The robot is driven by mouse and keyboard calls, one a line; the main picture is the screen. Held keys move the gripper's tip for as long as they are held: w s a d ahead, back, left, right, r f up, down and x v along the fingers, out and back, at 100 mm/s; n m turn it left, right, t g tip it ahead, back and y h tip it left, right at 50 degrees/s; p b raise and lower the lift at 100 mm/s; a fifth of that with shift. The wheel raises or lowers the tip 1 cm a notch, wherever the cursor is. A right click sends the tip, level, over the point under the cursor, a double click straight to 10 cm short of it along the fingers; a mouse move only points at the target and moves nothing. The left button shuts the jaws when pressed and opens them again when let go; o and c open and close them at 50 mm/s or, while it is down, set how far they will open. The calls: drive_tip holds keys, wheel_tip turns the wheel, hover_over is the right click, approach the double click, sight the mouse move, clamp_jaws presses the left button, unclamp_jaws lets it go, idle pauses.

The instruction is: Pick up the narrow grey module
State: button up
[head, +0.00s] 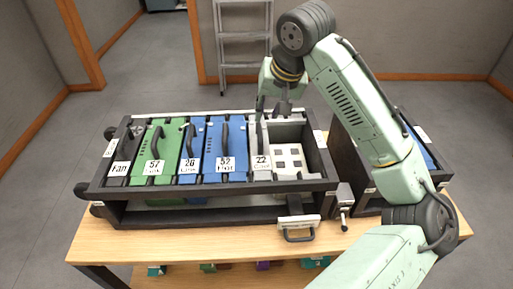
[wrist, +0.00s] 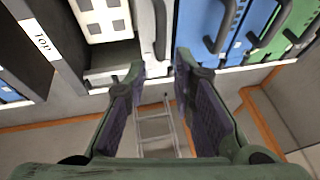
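The narrow grey module (head: 259,160), labelled 22, stands in the dark rack (head: 210,187) between a blue module and an open bay. Its dark upright handle shows in the head view and the wrist view. In the wrist view the grey module (wrist: 146,28) lies just beyond my fingertips, with its handle roughly in line with the gap between them. My gripper (head: 272,108) is above the back end of the module. In the wrist view my gripper (wrist: 159,64) has its two fingers apart with nothing between them. I cannot tell whether a finger touches the module.
Blue modules (head: 227,152), a green module (head: 163,158) and a dark fan module (head: 122,158) fill the rack's left. The bay (head: 288,135) to the right has a pale floor with dark squares. A second dark case (head: 355,165) stands right, under my arm. A ladder (head: 243,45) stands behind.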

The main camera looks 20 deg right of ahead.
sight(260, 128)
drive_tip(key=x, duration=0.4)
drive_tip(key=shift+f, duration=0.15)
drive_tip(key=shift+s+p+x, duration=0.15)
drive_tip(key=shift+p+x, duration=0.35)
drive_tip(key=shift+x, duration=0.8)
drive_tip(key=shift+s+p+x, duration=0.1)
drive_tip(key=shift+p+x, duration=0.35)
drive_tip(key=shift+x, duration=0.9)
drive_tip(key=shift+a, duration=0.15)
clamp_jaws()
